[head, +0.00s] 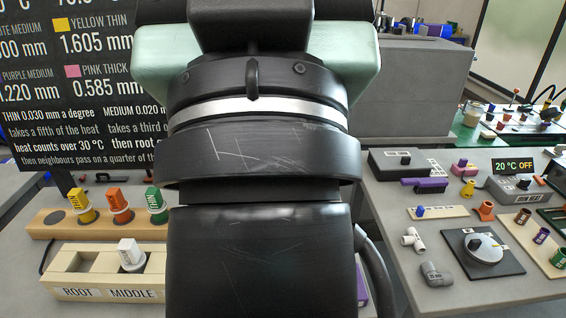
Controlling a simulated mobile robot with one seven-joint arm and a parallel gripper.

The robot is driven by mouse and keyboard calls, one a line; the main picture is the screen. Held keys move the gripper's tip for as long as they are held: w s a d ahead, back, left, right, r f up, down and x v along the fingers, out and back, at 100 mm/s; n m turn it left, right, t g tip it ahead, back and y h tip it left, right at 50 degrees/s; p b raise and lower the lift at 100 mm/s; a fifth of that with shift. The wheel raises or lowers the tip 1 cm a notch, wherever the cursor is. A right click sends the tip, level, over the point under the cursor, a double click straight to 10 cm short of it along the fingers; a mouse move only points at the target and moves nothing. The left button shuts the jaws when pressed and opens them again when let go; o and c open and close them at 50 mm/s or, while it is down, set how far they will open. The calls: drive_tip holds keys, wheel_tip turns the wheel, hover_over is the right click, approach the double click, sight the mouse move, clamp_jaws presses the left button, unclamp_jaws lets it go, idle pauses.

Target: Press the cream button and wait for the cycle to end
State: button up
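I cannot make out a cream button for certain in the head view. My own black arm, with a silver band and pale green parts behind it, fills the middle of the picture and hides much of the bench. My gripper is not visible. Whether the cream button is on this unit or behind my arm, I cannot tell.
At the left, a wooden rack (44,224) holds yellow, orange and green capped pieces. A cream block (80,293) labelled ROOT and MIDDLE holds a white piece (129,252). At the right are a black plate (461,264) with a round dial, loose grey fittings (436,274) and a black box (384,161).

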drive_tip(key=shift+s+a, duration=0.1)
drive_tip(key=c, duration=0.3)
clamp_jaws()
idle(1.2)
